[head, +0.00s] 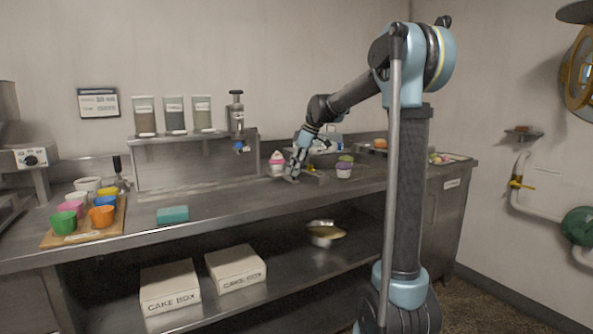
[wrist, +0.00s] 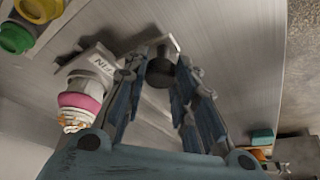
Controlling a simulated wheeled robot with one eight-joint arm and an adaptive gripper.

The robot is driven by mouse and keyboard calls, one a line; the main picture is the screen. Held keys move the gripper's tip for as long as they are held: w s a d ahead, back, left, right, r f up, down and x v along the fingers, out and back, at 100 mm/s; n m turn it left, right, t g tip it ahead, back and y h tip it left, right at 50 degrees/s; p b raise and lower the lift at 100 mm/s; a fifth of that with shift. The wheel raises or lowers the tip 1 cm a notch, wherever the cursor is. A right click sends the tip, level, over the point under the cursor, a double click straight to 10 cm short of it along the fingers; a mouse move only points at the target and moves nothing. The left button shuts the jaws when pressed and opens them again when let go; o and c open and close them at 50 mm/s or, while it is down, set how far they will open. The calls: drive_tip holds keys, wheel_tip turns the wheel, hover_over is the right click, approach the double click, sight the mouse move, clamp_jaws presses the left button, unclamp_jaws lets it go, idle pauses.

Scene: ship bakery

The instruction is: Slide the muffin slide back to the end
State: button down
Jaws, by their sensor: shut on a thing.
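The muffin slide (wrist: 88,62) appears to be the grey metal piece with a partly readable label in the wrist view, lying on the steel counter. In the head view its low metal part (head: 314,179) shows just right of my gripper. My gripper (head: 292,178) reaches down to the counter. In the wrist view its blue fingers are shut on a dark round knob (wrist: 160,70); a thin bent metal piece shows beyond it. The knob's link to the slide is partly hidden. A pink-and-white muffin (head: 277,162) stands upright left of my gripper; it also shows in the wrist view (wrist: 80,98).
A purple-cased muffin (head: 344,171) stands to the right. A teal sponge (head: 172,214) and a wooden board (head: 84,236) with several coloured cups are on the left. A steel shelf (head: 190,139) with jars stands behind. The middle front counter is clear.

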drive_tip(key=shift+w+d, duration=0.1)
drive_tip(key=shift+d, duration=0.15)
drive_tip(key=c, duration=1.3)
unclamp_jaws()
drive_tip(key=shift+d, duration=0.15)
drive_tip(key=shift+r, duration=0.25)
drive_tip(key=v, duration=1.1)
drive_tip(key=shift+r, duration=0.15)
drive_tip(key=shift+d, duration=0.1)
